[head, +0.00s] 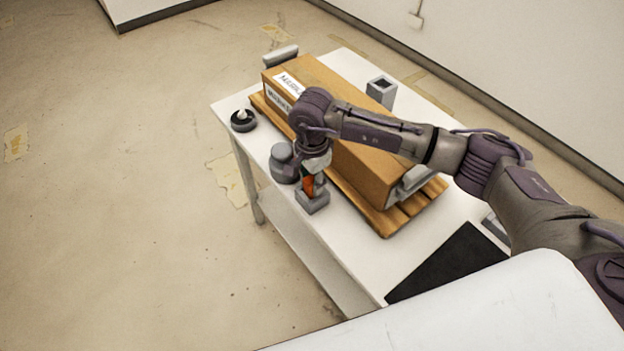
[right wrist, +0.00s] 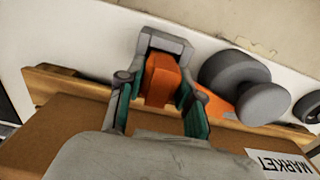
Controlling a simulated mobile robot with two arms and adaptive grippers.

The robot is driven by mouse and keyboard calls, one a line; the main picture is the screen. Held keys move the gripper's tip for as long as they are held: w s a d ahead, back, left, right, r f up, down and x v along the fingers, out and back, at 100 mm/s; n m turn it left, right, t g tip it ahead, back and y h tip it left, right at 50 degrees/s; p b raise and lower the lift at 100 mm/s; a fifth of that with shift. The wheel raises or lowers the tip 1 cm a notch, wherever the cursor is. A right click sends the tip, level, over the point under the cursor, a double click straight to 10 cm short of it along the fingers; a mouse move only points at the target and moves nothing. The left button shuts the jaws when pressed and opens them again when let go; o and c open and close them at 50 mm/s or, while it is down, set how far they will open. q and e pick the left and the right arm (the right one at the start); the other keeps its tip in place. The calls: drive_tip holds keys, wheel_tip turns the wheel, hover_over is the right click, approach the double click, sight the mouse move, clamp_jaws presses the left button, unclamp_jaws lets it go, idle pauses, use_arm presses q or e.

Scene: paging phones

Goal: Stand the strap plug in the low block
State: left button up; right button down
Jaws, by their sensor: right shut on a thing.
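The strap plug (right wrist: 160,82) is orange and sits between the fingers of my right gripper (right wrist: 158,110), which is shut on it. In the head view my right gripper (head: 313,178) points down, with the orange plug (head: 309,186) below it at the low block (head: 313,203). The low block is grey and stands on the table in front of the box; it also shows in the right wrist view (right wrist: 166,42). The plug's lower end overlaps the block's opening; I cannot tell how deep it sits. My left gripper is not in view.
A cardboard box (head: 335,92) lies on a wooden pallet (head: 392,218) close behind the gripper. A grey round piece (head: 283,163) stands just left of the block. A taller grey block (head: 381,92), a dark ring (head: 243,121) and a black mat (head: 450,265) are on the white table.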

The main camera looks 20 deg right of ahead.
sight(312, 179)
drive_tip(key=shift+f+b, duration=0.6)
drive_tip(key=shift+f, duration=0.05)
drive_tip(key=c, duration=1)
unclamp_jaws()
drive_tip(key=shift+c, duration=0.2)
drive_tip(key=shift+r, duration=0.15)
drive_tip(key=shift+r+p, duration=2.7)
drive_tip(key=shift+r, duration=2.75)
drive_tip(key=shift+f, duration=0.1)
